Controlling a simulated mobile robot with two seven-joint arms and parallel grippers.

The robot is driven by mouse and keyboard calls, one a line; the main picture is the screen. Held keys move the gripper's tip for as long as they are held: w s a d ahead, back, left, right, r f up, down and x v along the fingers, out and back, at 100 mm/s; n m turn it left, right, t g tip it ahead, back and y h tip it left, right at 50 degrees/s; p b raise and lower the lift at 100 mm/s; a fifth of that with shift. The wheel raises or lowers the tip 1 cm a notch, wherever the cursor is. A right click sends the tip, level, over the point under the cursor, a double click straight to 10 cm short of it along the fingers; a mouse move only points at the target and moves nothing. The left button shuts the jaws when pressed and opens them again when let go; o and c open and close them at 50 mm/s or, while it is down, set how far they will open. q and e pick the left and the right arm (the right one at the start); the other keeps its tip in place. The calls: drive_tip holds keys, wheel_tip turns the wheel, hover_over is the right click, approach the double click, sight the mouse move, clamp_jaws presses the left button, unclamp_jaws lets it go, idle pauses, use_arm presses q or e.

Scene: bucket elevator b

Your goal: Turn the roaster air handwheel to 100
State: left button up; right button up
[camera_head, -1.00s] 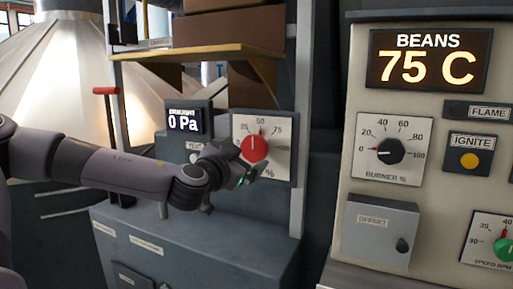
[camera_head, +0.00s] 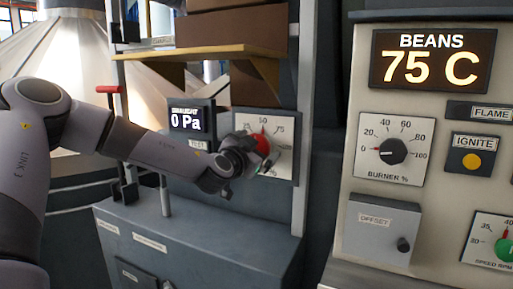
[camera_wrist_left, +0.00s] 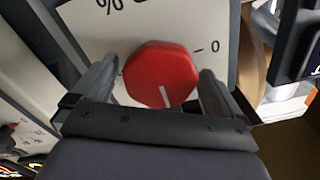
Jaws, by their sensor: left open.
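The red roaster air handwheel (camera_head: 262,144) is a round-edged knob on a white dial plate (camera_head: 287,128) marked up to 75 and beyond. Its white pointer mark is near 50 in the head view. My left gripper (camera_head: 262,158) is at the handwheel and partly covers it and the lower dial. In the left wrist view, the handwheel (camera_wrist_left: 160,74) lies between the two open fingers, one on each side. Gaps seem to show beside it, so I cannot tell whether either finger touches. My right gripper is not in view.
A display (camera_head: 190,118) reading 0 Pa sits left of the dial. A red-handled lever (camera_head: 109,90) stands further left. A wooden shelf (camera_head: 200,51) with boxes hangs above. The burner panel (camera_head: 345,200) with knobs and buttons is at the right.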

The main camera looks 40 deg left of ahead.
use_arm(q)
drive_tip(key=c, duration=1)
